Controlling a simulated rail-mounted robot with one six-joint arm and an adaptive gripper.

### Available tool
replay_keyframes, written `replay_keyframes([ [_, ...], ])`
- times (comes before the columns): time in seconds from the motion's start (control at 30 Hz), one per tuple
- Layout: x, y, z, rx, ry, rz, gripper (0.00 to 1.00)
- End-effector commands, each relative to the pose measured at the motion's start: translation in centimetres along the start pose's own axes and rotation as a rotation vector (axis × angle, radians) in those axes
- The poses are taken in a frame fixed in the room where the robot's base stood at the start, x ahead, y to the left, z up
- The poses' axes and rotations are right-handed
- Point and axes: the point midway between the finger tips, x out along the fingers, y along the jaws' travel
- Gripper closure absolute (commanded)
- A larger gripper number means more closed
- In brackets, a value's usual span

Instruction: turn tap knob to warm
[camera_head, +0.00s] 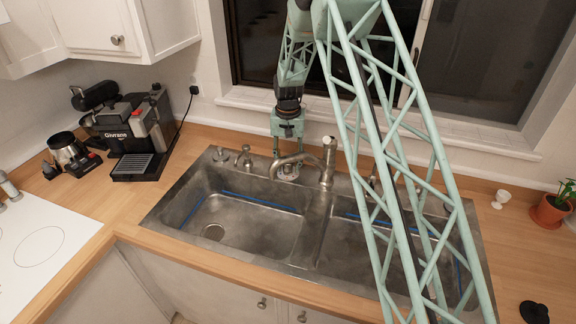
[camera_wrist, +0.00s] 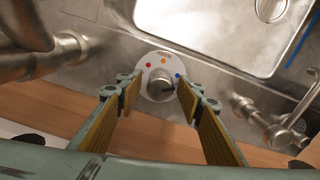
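The tap knob (camera_wrist: 158,86) is a round metal knob on a white dial plate (camera_wrist: 156,58) with red, orange and blue dots. A dark mark shows on the knob's right side, nearest the blue dot. In the wrist view my gripper (camera_wrist: 159,92) is open, with one wood-coloured finger on each side of the knob. Whether the fingers touch it I cannot tell. In the head view my gripper (camera_head: 288,138) points down behind the sink, above the dial plate (camera_head: 288,173). The knob itself is hard to make out there.
The tap (camera_head: 327,165) stands just right of my gripper, its spout reaching left in front of it. A soap dispenser (camera_head: 245,157) stands to the left. The double sink (camera_head: 250,215) lies in front. A coffee machine (camera_head: 130,125) and a window (camera_head: 310,50) are farther off.

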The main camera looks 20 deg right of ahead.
Motion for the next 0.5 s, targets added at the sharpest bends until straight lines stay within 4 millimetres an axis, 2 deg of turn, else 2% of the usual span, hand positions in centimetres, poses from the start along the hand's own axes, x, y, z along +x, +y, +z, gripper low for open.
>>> replay_keyframes([
  [0.33,0.15,0.00,0.01,0.000,0.000,0.000,0.66],
  [0.5,0.14,0.00,0.00,0.000,0.000,0.000,0.81],
])
